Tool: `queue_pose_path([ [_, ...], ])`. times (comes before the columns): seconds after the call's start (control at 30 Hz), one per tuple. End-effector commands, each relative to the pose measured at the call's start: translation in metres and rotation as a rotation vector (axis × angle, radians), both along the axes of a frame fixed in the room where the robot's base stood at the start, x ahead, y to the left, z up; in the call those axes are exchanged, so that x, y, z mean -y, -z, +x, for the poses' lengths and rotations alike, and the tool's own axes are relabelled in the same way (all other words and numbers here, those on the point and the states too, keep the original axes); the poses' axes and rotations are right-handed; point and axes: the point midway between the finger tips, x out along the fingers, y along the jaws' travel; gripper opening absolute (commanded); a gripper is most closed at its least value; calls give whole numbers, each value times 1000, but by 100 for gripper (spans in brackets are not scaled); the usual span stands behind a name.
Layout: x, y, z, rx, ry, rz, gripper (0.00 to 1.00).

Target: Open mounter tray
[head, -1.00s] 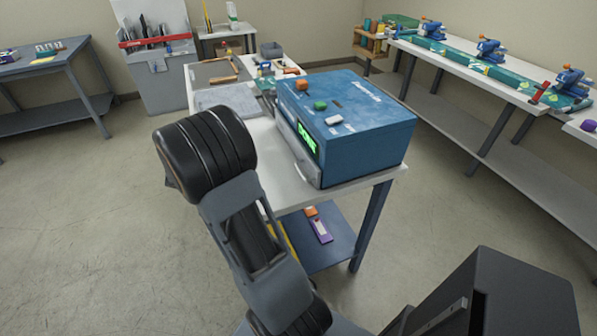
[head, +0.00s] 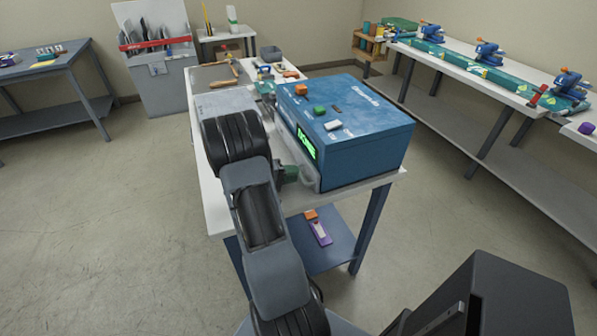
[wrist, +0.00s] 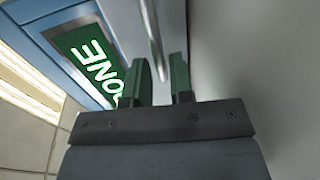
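The mounter (head: 355,145) is a blue box on the white table, with a lit green display (head: 306,143) on its front. Its grey tray (head: 308,178) is at the front, below the display. My gripper (head: 291,173) is at the tray's front in the head view, partly hidden by my arm. In the wrist view my gripper (wrist: 160,82) has its two green fingers apart. A thin pale handle bar (wrist: 151,38) on the tray front runs down toward the gap between them. I cannot tell whether the fingers touch it. The display (wrist: 88,58) reads DONE at left.
Orange, green and white buttons sit on the mounter's top. A grey plate (head: 228,101) and small tools lie behind on the table (head: 217,206). A purple item (head: 320,232) lies on the lower shelf. Open floor (head: 110,240) is at left.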

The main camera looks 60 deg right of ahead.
Motion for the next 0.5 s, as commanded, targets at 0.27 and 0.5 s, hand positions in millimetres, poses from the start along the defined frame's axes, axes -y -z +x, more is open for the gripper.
queue_pose_path([
  [0.27,18,5,-13,0,1,1,21],
  [0.5,20,5,-14,0,-1,0,21],
])
